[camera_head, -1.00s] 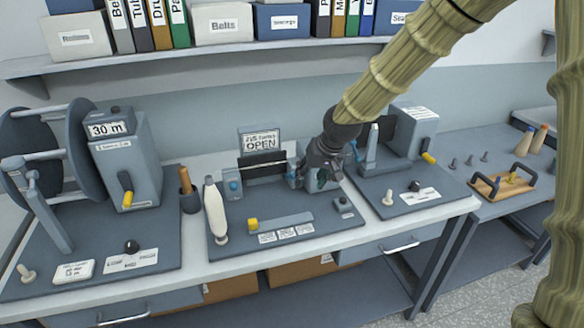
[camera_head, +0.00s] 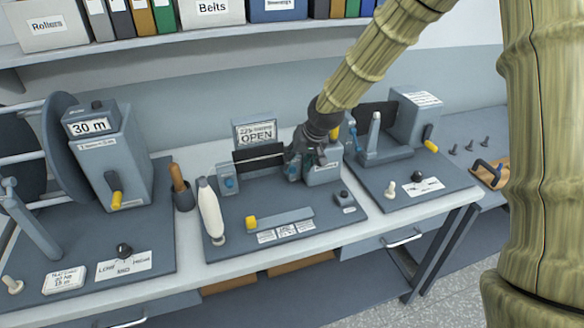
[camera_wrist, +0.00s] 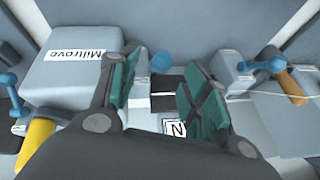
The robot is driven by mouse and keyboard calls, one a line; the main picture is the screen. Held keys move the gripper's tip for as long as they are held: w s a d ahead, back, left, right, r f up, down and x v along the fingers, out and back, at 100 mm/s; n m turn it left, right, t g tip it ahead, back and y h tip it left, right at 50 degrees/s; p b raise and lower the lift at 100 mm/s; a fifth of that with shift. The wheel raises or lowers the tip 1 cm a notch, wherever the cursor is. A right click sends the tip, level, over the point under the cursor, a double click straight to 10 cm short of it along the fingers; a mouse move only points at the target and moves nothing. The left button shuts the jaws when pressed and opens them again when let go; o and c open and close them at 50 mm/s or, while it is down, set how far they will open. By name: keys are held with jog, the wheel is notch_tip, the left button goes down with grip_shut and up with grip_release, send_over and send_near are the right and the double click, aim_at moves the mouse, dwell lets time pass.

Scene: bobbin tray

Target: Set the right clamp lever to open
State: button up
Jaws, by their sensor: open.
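The bench's middle station has a left clamp (camera_head: 229,184) and a right clamp (camera_head: 293,171), each with blue parts, at either end of a dark bar (camera_head: 258,160). My gripper (camera_head: 312,157) is just above and beside the right clamp, partly hiding it and the grey box (camera_head: 324,175) beside it. In the wrist view my gripper (camera_wrist: 160,85) is open, its green-padded fingers apart and empty. A blue lever knob (camera_wrist: 162,62) shows in the gap between the fingers, apart from both. Another blue knob (camera_wrist: 243,68) lies farther right. I cannot tell the lever's setting.
A sign (camera_head: 256,135) reading OPEN stands behind the bar. A crank box (camera_head: 105,155) stands farther left, another (camera_head: 416,118) at right. A shelf (camera_head: 130,47) runs above.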

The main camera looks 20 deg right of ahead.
aim_at(294, 167)
jog(key=shift+p+x, duration=0.8)
jog(key=shift+x, duration=1.9)
jog(key=shift+a, duration=0.1)
jog(key=shift+f, duration=0.1)
grip_shut()
